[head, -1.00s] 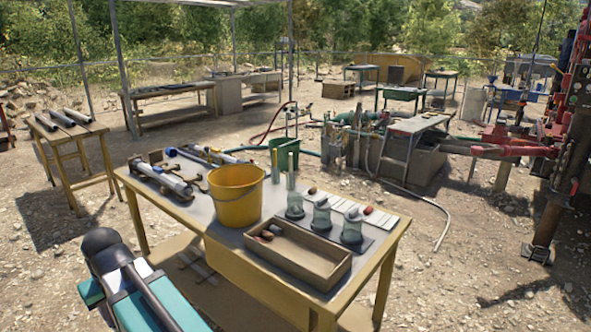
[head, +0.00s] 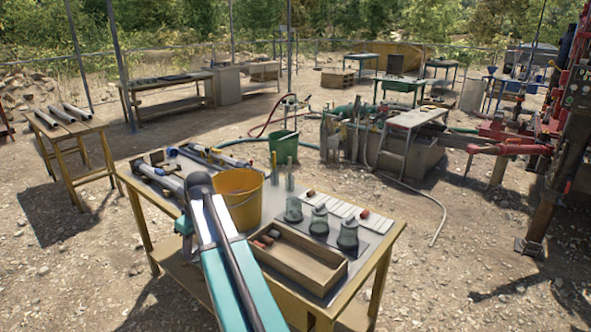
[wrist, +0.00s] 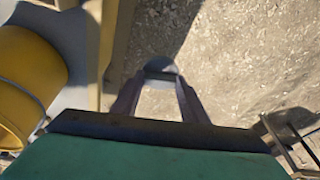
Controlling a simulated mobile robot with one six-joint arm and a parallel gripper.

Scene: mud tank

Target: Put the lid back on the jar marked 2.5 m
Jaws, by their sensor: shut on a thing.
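Three glass jars stand in a row on the yellow table (head: 378,270): a left jar (head: 293,209), a middle jar (head: 319,220) and a right jar (head: 347,234). I cannot read any marking, so I cannot tell which is the 2.5 m one. In the wrist view my gripper (wrist: 160,78) is shut on a small dark rounded thing (wrist: 161,64); I cannot tell if it is the lid. The gripper is beyond the table edge, over gravel. In the head view my arm hides the gripper's fingers, if they are there at all.
A yellow bucket (head: 240,190) stands left of the jars and shows at the wrist view's left (wrist: 28,85). A wooden tray (head: 308,268) with small reddish pieces lies in front of the jars. White cards (head: 345,206) lie behind them. A green bucket (head: 284,147) stands behind the table.

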